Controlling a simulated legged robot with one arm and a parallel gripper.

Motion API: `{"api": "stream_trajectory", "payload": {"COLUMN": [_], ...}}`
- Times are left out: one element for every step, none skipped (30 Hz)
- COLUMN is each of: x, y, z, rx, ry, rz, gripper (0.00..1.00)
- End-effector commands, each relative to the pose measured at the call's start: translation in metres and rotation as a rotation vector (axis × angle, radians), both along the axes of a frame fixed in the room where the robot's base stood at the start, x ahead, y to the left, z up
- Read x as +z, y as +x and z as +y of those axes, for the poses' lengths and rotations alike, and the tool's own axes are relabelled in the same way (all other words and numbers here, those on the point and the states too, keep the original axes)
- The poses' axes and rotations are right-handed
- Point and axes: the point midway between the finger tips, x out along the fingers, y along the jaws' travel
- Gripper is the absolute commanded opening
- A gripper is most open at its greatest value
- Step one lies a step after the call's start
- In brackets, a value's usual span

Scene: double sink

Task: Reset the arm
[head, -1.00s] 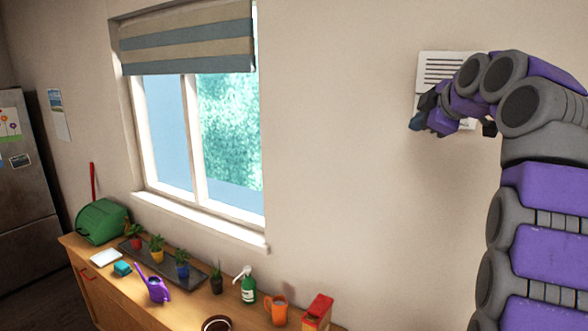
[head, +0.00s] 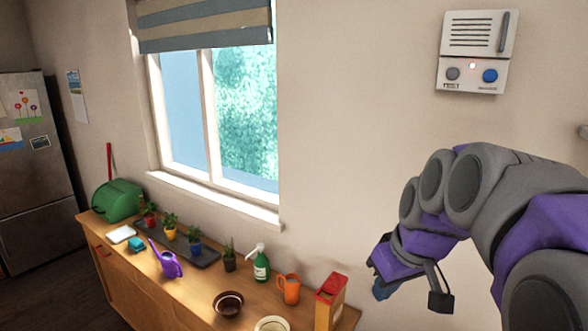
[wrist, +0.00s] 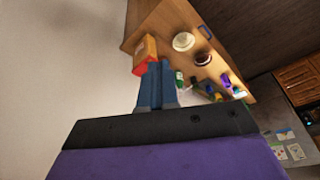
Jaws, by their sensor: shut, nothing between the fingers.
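My purple and grey arm comes in from the right in the head view and bends downward. My gripper (head: 382,290) is in front of the wall, to the right of the red and orange box, and is seen partly from behind. In the wrist view my gripper's blue fingers (wrist: 160,72) are together, with nothing between them. The fingers overlap part of the box in that view. A white wall panel (head: 478,52) with a grey button, a blue button and a lit red light is above my arm, clear of it.
A wooden counter (head: 180,300) runs below the window. On it stand a red and orange box (head: 330,300), an orange mug (head: 289,289), a green spray bottle (head: 261,266), a brown bowl (head: 228,304), a purple watering can (head: 170,264) and several potted plants. A fridge (head: 38,170) is at left.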

Motion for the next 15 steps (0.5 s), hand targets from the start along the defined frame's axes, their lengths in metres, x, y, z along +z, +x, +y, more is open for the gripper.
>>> {"api": "stream_trajectory", "payload": {"x": [-0.023, -0.034, -0.048, -0.059, -0.07, -0.085, -0.095, -0.107, -0.121, -0.131, -0.141, -0.154, -0.163, -0.17, -0.18], "y": [-0.022, -0.034, -0.051, -0.063, -0.076, -0.094, -0.106, -0.12, -0.137, -0.151, -0.164, -0.18, -0.193, -0.203, -0.216], "z": [0.006, 0.009, 0.012, 0.014, 0.016, 0.018, 0.02, 0.021, 0.022, 0.022, 0.022, 0.022, 0.022, 0.022, 0.021], "rx": [-0.024, -0.043, -0.067, -0.084, -0.103, -0.126, -0.144, -0.162, -0.185, -0.202, -0.22, -0.241, -0.255, -0.269, -0.286], "ry": [0.001, 0.002, -0.001, -0.003, -0.006, -0.012, -0.017, -0.022, -0.032, -0.04, -0.047, -0.059, -0.067, -0.075, -0.086], "rz": [0.047, 0.073, 0.108, 0.135, 0.16, 0.198, 0.22, 0.248, 0.279, 0.304, 0.325, 0.352, 0.374, 0.388, 0.408], "gripper": [0.0, 0.0, 0.0, 0.0, 0.0, 0.0, 0.0, 0.0, 0.0, 0.0, 0.0, 0.0, 0.0, 0.0, 0.0]}}
